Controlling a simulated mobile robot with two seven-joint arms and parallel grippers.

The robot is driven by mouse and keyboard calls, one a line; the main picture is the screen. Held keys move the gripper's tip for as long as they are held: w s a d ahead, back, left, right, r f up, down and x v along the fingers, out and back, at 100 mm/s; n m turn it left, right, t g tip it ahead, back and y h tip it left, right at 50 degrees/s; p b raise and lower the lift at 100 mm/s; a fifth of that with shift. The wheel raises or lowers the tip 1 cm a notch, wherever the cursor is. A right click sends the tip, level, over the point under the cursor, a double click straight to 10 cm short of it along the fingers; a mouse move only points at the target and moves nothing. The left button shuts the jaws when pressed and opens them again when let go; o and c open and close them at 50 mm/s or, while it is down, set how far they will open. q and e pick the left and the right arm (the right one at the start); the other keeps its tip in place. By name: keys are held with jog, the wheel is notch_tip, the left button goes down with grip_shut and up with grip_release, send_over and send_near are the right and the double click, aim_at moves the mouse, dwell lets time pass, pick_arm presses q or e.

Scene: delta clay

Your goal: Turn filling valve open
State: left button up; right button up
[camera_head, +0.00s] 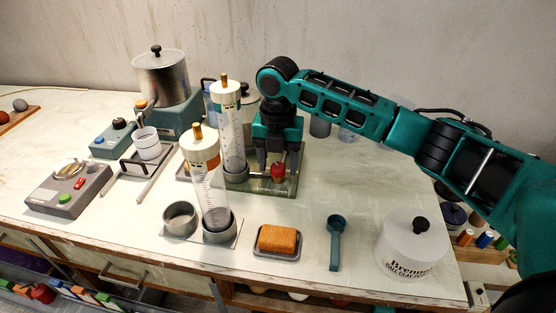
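A red knob (278,172), which looks like the filling valve handle, stands low near a grey-green tray (270,188) right of the rear graduated cylinder (231,130). My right gripper (276,158) points down from its teal arm directly over this knob. Its two fingers look spread apart, one on the left and one by the knob. I cannot tell whether they touch the knob. Part of the valve behind the fingers is hidden. A second graduated cylinder (209,180) with a white cap and orange band stands in front. My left gripper is not in view.
A metal pot (163,78) on a teal machine stands back left, with a grey control box (68,190) in front of it. An orange sponge (278,240), teal scoop (336,240) and white lidded jar (411,240) lie along the front. The table between scoop and arm is clear.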

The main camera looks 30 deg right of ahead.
jog(key=c, duration=1)
jog(key=shift+m, duration=0.3)
jog(key=m, duration=0.3)
jog(key=shift+m, duration=0.3)
jog(key=m, duration=0.4)
jog(key=shift+m, duration=0.3)
jog(key=m, duration=0.4)
jog(key=shift+m, duration=2.5)
